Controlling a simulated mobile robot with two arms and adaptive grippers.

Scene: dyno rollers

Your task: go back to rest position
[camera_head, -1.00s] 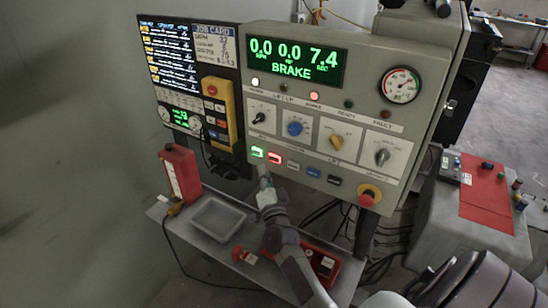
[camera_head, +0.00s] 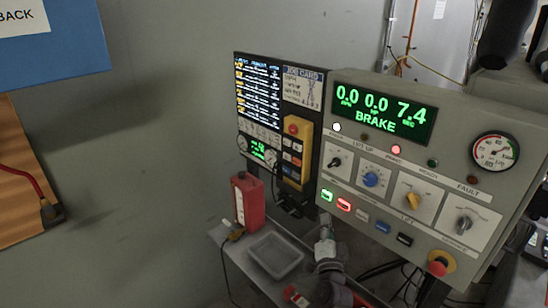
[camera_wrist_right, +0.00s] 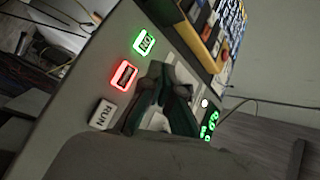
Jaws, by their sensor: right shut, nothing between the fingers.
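My right gripper (camera_head: 326,232) is just below the control panel (camera_head: 400,150) in the head view, under the lit green button (camera_head: 327,194) and the lit red button (camera_head: 344,204). It is shut and empty. In the right wrist view the closed fingers (camera_wrist_right: 163,88) are in front of the panel face, beside the red button (camera_wrist_right: 124,76), with the green button (camera_wrist_right: 145,42) above. I cannot tell whether the fingertips touch the panel. My left gripper is not in view. The panel display (camera_head: 382,108) reads 0.0, 0.0, 7.4 and BRAKE.
A shelf (camera_head: 235,265) below the panel carries a grey tray (camera_head: 275,255) and a red container (camera_head: 248,200). A pendant with a red button (camera_head: 297,150) hangs left of the panel. A grey wall, blue board (camera_head: 60,45) and brown panel (camera_head: 18,180) are at left.

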